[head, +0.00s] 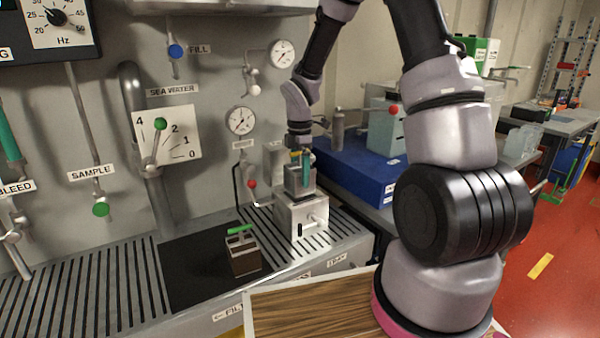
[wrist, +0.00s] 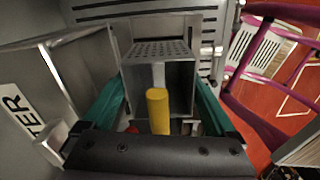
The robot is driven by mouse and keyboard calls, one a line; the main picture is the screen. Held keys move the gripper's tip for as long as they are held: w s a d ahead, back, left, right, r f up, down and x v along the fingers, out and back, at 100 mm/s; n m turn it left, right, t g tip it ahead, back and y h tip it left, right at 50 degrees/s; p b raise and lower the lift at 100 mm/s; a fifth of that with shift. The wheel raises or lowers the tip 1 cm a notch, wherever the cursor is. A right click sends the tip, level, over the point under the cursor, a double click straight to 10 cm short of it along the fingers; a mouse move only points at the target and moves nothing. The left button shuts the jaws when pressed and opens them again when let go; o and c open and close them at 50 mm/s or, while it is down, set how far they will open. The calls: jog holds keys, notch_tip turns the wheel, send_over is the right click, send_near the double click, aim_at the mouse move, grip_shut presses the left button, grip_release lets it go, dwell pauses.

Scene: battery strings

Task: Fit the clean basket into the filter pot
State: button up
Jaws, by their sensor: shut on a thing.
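My gripper (head: 301,168) points down over the filter pot (head: 302,218), a pale block with a small lever on its front. It is shut on a grey metal basket (head: 299,183) with a yellow handle. In the wrist view the handle (wrist: 158,110) stands between the teal fingers, and the basket (wrist: 148,80) shows a perforated plate. The basket is directly above or at the pot's top; I cannot tell if any of it is inside. A second basket (head: 244,262), with a green handle and brownish sides, stands on the black mat (head: 195,275) left of the pot.
A wall panel with gauges and levers stands close behind the pot. A blue box (head: 345,170) is to the right, with a red-knobbed lever (head: 393,110) above it. The slatted counter (head: 100,300) is mostly clear on the left. A wood-topped surface (head: 310,312) is in front.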

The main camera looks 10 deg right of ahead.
aim_at(300, 185)
jog(key=shift+f, duration=2.3)
jog(key=o, duration=1.2)
notch_tip(300, 185, up, 11)
jog(key=shift+f, duration=0.1)
